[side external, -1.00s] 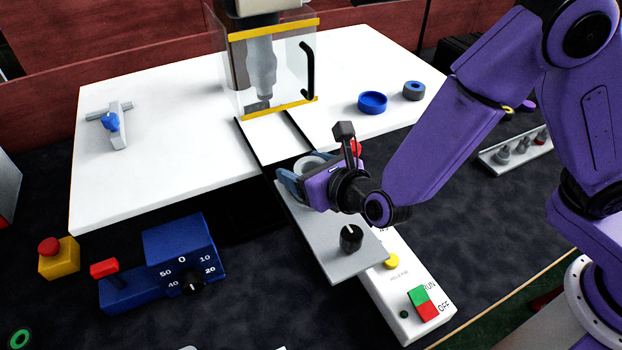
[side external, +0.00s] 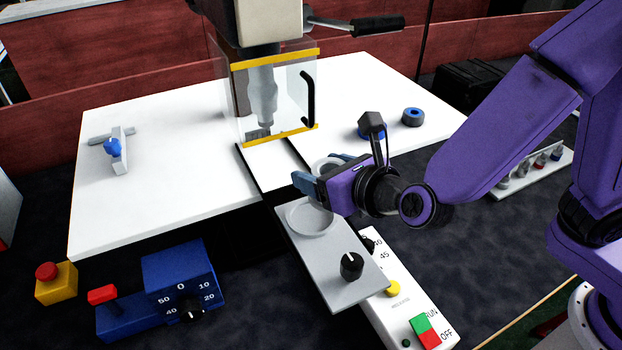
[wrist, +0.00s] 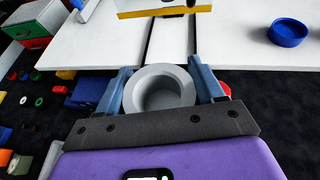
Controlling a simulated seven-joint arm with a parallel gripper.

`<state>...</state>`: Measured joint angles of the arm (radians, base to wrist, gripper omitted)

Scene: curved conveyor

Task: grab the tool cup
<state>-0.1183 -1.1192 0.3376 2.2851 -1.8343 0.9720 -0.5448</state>
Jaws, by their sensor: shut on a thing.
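The tool cup (wrist: 160,88) is a round light-grey cup with a thick rim and a hollow centre. In the wrist view it sits between the two blue fingers of my gripper (wrist: 163,86), which is shut on it. In the side view my gripper (side external: 324,172) is above the far end of a grey plate, and the cup's pale rim (side external: 327,165) shows partly between the fingers; the rest is hidden. A round, light recess (side external: 311,217) on the plate is empty, below and apart from the gripper.
A machine with a clear yellow-edged guard (side external: 275,95) stands behind my gripper on the white table (side external: 165,165). A blue ring-shaped dish (wrist: 287,32) is on the table at right. The grey plate (side external: 335,262) carries a black knob; a RUN/OFF panel (side external: 405,300) lies beside it.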

